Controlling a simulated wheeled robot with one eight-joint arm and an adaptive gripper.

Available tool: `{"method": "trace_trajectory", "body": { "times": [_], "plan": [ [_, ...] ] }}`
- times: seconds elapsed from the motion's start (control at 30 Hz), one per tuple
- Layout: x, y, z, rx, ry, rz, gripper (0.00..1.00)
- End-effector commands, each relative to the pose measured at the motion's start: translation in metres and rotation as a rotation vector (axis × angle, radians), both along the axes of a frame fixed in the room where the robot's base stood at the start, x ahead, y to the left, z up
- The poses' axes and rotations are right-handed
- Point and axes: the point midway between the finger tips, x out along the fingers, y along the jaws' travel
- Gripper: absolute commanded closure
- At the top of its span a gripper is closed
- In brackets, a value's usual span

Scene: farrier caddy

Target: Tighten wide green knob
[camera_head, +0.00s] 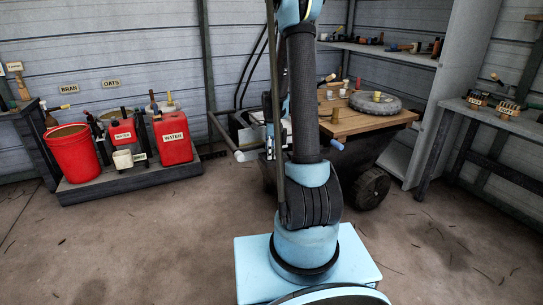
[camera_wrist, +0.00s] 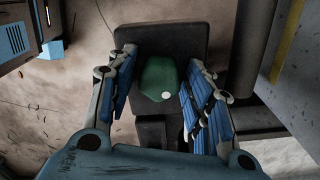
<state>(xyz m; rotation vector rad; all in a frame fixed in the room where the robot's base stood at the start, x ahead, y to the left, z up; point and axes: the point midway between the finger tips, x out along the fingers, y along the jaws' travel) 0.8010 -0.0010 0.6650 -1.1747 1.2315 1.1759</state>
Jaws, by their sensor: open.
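The wide green knob (camera_wrist: 158,78) shows in the wrist view, in front of a dark block (camera_wrist: 190,38). It has a small pale spot near its lower right. My gripper (camera_wrist: 160,92) is open, with one blue-padded finger on each side of the knob. A gap shows between the knob and the left finger, and a narrower one on the right. I cannot tell how far the fingertips reach along the knob. In the head view the knob and my gripper are not discernible; my arm covers the middle of the picture.
A cart with a wooden top (camera_head: 360,121) and a dark wheel (camera_head: 371,187) stands behind my arm. A red bucket (camera_head: 73,152) and red water cans stand on a low platform (camera_head: 130,184) at left. A bench (camera_head: 500,113) lines the right wall. Open floor lies around my base.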

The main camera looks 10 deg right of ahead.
Motion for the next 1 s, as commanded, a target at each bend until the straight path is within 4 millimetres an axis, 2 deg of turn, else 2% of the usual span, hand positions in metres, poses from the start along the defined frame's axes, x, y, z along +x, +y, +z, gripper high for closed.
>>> {"method": "trace_trajectory", "body": {
  "times": [0.17, 0.6, 1.0],
  "plan": [
    [-0.0001, 0.0000, 0.0000, 0.000, 0.000, 0.078, 0.53],
    [-0.0005, -0.0001, 0.0000, 0.001, 0.000, 0.485, 0.53],
    [-0.0005, -0.0001, 0.0000, 0.001, 0.000, 0.528, 0.53]
  ]
}}
